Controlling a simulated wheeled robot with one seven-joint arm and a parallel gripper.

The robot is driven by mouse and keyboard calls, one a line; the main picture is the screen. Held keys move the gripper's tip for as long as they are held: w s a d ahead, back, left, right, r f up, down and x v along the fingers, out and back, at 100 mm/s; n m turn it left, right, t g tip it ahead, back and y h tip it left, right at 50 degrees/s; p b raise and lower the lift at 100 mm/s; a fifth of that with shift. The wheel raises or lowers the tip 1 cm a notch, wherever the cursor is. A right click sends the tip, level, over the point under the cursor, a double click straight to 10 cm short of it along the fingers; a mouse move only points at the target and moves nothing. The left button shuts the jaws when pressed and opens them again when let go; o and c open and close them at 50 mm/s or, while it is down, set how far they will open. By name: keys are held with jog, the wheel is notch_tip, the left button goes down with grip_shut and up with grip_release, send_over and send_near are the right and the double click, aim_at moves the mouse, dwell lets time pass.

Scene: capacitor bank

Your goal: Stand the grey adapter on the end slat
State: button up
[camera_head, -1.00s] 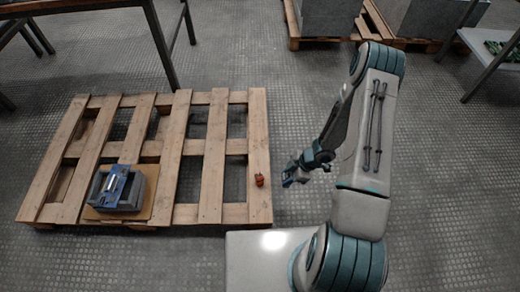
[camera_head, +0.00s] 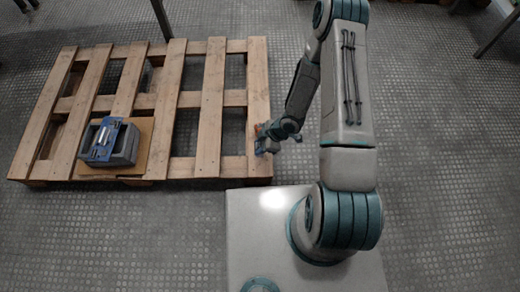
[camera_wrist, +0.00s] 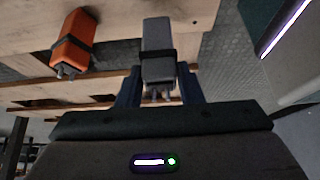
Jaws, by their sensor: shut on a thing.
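The grey adapter (camera_wrist: 158,48), a small block with a dark band and metal prongs, is between the fingers of my gripper (camera_wrist: 160,78) in the wrist view. The gripper is shut on it. In the head view my gripper (camera_head: 266,142) is at the near part of the pallet's right end slat (camera_head: 258,85). The grey adapter cannot be made out there. An orange adapter (camera_wrist: 76,42) with a dark band is on the slat beside the grey one, with a gap between them. I cannot tell whether the grey adapter touches the wood.
The wooden pallet (camera_head: 168,100) has open gaps between its slats. A blue and grey device (camera_head: 112,143) sits on a brown board (camera_head: 143,150) at the pallet's near left. Table legs (camera_head: 160,18) stand behind.

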jog(key=shift+f+b, duration=0.4)
jog(key=shift+f, duration=1)
jog(key=shift+f, duration=0.15)
jog(key=o, duration=1)
